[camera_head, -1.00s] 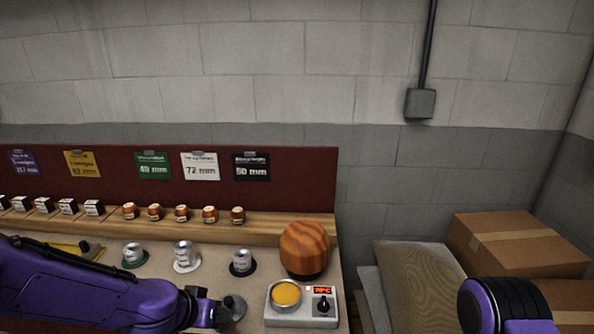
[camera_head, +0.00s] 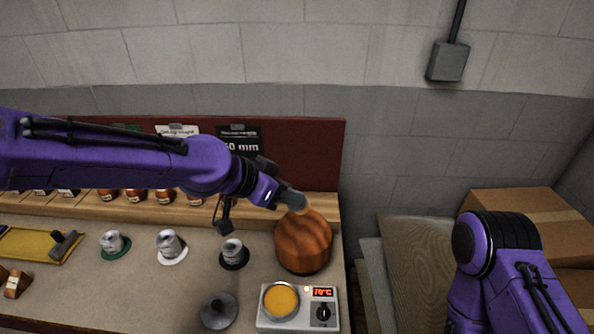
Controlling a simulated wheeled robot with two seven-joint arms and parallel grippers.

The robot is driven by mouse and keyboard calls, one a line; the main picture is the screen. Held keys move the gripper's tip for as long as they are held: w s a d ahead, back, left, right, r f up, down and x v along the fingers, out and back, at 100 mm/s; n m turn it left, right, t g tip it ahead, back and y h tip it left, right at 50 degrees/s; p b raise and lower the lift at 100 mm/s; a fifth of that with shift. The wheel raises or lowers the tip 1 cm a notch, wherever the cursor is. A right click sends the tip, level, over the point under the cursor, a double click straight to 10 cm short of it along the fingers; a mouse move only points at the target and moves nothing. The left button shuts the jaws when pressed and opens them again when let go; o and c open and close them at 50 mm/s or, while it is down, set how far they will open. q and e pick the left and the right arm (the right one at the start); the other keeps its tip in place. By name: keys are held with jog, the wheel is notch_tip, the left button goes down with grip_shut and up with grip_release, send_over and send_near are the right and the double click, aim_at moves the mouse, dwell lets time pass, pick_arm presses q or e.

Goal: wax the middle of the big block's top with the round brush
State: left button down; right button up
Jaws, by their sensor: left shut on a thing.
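The big block (camera_head: 303,243) is a rounded wooden dome with a dark base, standing at the right end of the bench. My left gripper (camera_head: 277,191) is shut on the round brush (camera_head: 294,200), whose grey rounded head points right and down. The brush head overlaps the upper left of the block's top in the head view; I cannot tell whether it touches. The brush's handle is mostly hidden by the gripper. A pot of yellow wax (camera_head: 281,301) sits on a heater (camera_head: 323,313) with a red display, in front of the block. My right gripper is out of view.
A grey lid-like disc (camera_head: 219,310) lies left of the heater. Small metal forms stand on green, white (camera_head: 170,246) and black discs. A yellow tray (camera_head: 35,244) lies at left. A red board (camera_head: 310,150) stands behind; cardboard boxes (camera_head: 520,225) are at right.

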aim_at(301, 210)
pick_arm(q)
jog(key=shift+w+d+r+m+h, duration=0.2)
jog(key=shift+d+r, duration=0.1)
jog(key=shift+r, duration=0.2)
jog(key=shift+w+d+r+m+h, duration=0.1)
jog(key=shift+w+d+r+m, duration=0.15)
jog(key=shift+r, duration=0.25)
jog(key=shift+d+r, duration=0.15)
jog(key=shift+d, duration=0.05)
jog(key=shift+m, duration=0.25)
jog(key=f+b, duration=0.4)
jog(key=shift+s+d+f+b, duration=0.2)
jog(key=shift+s+b, duration=0.05)
jog(key=shift+b, duration=0.05)
jog(key=shift+w+f, duration=0.1)
jog(key=shift+f, duration=0.1)
jog(key=shift+r, duration=0.15)
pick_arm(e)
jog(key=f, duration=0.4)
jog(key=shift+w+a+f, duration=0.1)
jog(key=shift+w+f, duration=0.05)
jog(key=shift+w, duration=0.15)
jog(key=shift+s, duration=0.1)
